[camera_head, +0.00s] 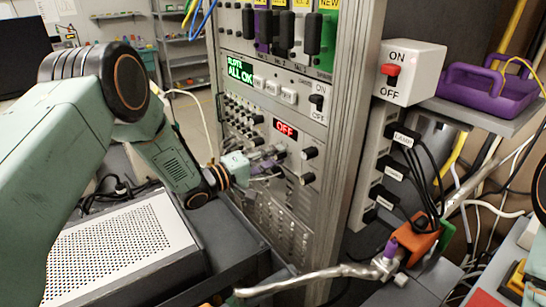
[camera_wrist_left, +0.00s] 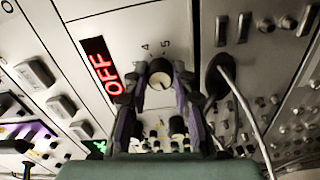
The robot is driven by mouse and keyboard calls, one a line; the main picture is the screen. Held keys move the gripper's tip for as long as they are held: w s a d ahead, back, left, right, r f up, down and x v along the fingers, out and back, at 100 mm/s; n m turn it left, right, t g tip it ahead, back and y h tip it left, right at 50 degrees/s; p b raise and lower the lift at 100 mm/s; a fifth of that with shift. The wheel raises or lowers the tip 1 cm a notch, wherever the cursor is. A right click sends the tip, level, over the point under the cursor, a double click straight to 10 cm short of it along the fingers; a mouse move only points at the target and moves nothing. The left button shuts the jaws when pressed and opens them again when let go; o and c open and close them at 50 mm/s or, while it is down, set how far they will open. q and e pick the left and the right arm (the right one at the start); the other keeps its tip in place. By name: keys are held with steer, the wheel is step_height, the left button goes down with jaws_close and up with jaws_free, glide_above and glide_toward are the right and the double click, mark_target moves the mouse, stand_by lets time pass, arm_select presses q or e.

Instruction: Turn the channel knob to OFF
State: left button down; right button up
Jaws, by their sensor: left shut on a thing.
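The channel knob (camera_wrist_left: 160,78) is a round, pale-faced knob on the grey panel, seen between my left gripper's fingers in the left wrist view. Numbers 4 and 5 are printed beside it. My left gripper (camera_head: 274,163) reaches the panel from the left in the head view. Its purple-padded fingers (camera_wrist_left: 160,92) are closed around the knob, hiding it in the head view. A display next to it reads OFF in red (camera_head: 285,129), also legible in the left wrist view (camera_wrist_left: 102,66). I cannot make out my right gripper.
Other dark knobs (camera_head: 308,153) stick out close to my left gripper. Above are a green ALL OK display (camera_head: 240,70) and an ON/OFF switch (camera_head: 317,101). A perforated grey box (camera_head: 120,235) lies below my left arm. Lamp plugs and cables (camera_head: 403,139) hang at right.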

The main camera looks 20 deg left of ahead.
arm_select(q)
steer(key=shift+w+r+n, duration=0.1)
steer(key=shift+r+n, duration=0.15)
steer(key=shift+n, duration=0.25)
steer(key=c, duration=1.4)
jaws_free()
steer(key=shift+c, duration=0.2)
steer(key=o, duration=0.4)
steer(key=shift+f, duration=0.2)
steer(key=shift+c, duration=0.2)
steer(key=v, duration=1.2)
steer(key=shift+d, duration=0.1)
